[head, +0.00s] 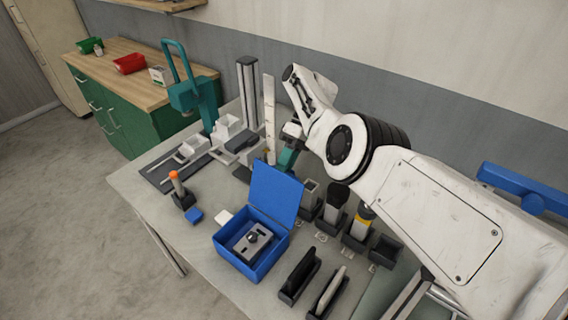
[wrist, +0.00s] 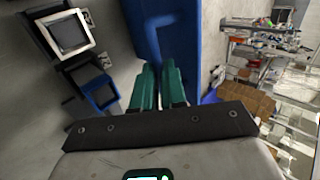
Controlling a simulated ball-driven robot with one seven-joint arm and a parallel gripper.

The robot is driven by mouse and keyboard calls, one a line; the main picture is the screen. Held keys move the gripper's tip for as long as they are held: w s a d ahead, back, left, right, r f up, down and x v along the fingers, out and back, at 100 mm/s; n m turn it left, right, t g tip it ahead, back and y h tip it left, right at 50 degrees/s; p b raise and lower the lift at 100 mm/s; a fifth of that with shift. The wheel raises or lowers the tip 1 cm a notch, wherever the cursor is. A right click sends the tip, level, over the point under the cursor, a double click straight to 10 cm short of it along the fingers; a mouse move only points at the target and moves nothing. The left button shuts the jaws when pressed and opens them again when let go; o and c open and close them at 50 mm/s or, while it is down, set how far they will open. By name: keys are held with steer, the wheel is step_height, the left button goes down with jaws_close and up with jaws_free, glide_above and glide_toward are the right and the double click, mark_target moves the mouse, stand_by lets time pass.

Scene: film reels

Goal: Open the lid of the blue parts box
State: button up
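The blue parts box (head: 270,262) stands on the grey table with its inside showing. Its blue lid (head: 274,195) stands up steeply at the back edge, so the box is open. A grey metal part with a dark round knob (head: 250,240) lies inside. My gripper (head: 287,160) has teal fingers and is just behind the lid's top edge, partly hidden by it. In the wrist view the two fingers (wrist: 159,70) are close together with a narrow gap, against a large blue surface (wrist: 165,30). I cannot tell whether they touch or pinch it.
Black holders (head: 335,205) with bottles stand right of the box, and dark slotted racks (head: 300,275) stand at the front right. A teal press (head: 190,95) stands behind.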

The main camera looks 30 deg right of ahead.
steer(key=shift+o, duration=1.4)
steer(key=shift+d+f, duration=0.3)
steer(key=shift+f, duration=0.35)
steer(key=shift+o, duration=1)
steer(key=shift+r, duration=0.1)
steer(key=shift+r, duration=0.2)
